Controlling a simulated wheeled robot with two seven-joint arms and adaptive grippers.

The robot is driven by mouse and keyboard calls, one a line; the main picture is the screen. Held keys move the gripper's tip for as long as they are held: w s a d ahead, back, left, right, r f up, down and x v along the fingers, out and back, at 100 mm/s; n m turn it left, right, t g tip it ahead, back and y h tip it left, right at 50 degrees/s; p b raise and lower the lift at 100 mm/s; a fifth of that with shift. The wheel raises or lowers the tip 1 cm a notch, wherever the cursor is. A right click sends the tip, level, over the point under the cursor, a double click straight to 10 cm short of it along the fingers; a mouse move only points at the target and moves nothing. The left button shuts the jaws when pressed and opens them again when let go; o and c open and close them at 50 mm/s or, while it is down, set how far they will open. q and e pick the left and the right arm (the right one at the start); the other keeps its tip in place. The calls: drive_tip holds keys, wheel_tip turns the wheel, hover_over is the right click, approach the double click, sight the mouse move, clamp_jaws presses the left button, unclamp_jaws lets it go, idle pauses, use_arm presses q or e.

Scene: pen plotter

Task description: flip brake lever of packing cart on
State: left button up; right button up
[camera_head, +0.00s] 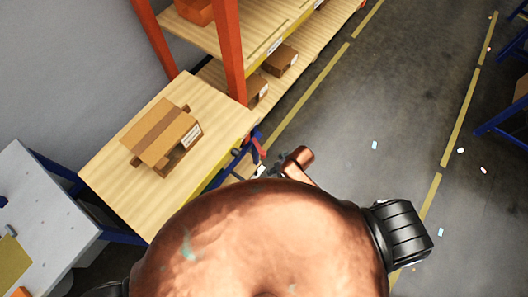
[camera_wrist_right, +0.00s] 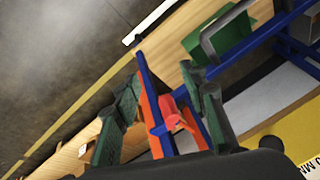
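The packing cart (camera_head: 110,200) has a wooden top and a blue frame, left of centre in the head view. A red lever-like part (camera_head: 257,147) sits by the blue frame at its right corner. In the right wrist view, a red piece (camera_wrist_right: 172,113) lies beside the blue bars. My right gripper (camera_wrist_right: 166,112) is open, with its two dark green fingers apart on either side of the red piece and blue bars. I cannot tell whether a finger touches them. In the head view, my right gripper (camera_head: 262,172) is small and partly hidden by my own copper-coloured body. My left gripper is not in view.
An open cardboard box (camera_head: 160,138) stands on the cart top. A wooden shelf rack with orange-red posts (camera_head: 230,50) rises behind it. A grey-white table (camera_head: 45,215) is at the left. Grey floor with yellow lines (camera_head: 360,120) lies open to the right, with small paper scraps.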

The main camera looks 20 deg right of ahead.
drive_tip(key=a+r+n+p, duration=0.1)
drive_tip(key=a+r, duration=0.3)
drive_tip(key=r, duration=0.3)
drive_tip(key=g+h, duration=0.3)
hover_over(263, 153)
drive_tip(key=shift+s+a+f+n+p, duration=0.1)
drive_tip(key=shift+a+f+n+p, duration=0.1)
drive_tip(key=shift+f, duration=0.35)
drive_tip(key=shift+s+a+f+n+p, duration=0.1)
drive_tip(key=shift+f+n+p, duration=0.1)
drive_tip(key=shift+f, duration=0.3)
drive_tip(key=shift+w+d, duration=0.2)
drive_tip(key=shift+d, duration=0.15)
drive_tip(key=shift+d+f, duration=0.1)
drive_tip(key=shift+f, duration=0.25)
wheel_tip(263, 153, down, 7)
drive_tip(key=shift+f+b, duration=0.1)
drive_tip(key=shift+b, duration=0.45)
drive_tip(key=shift+c, duration=0.6)
